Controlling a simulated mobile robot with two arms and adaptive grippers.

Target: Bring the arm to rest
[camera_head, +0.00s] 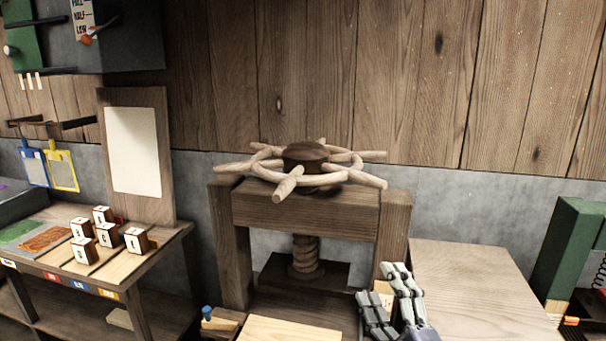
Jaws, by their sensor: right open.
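My right gripper (388,294) shows at the bottom, right of centre. Its grey jointed fingers point up and stand apart, with nothing seen between them. It appears in front of the right post of a wooden screw press (305,211). The press has a pale spoked wheel (288,187) on top and a wooden screw (305,254) below its beam. A small light block or tag (383,287) shows behind the fingers; what it is I cannot tell. My left gripper is out of the picture.
A wooden table (470,285) with a bare top stands right of the press, beside a green frame (565,245). At left, a bench (150,243) carries several lettered blocks (103,215) and an upright board (134,150). A pale board (290,329) lies in front of the press.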

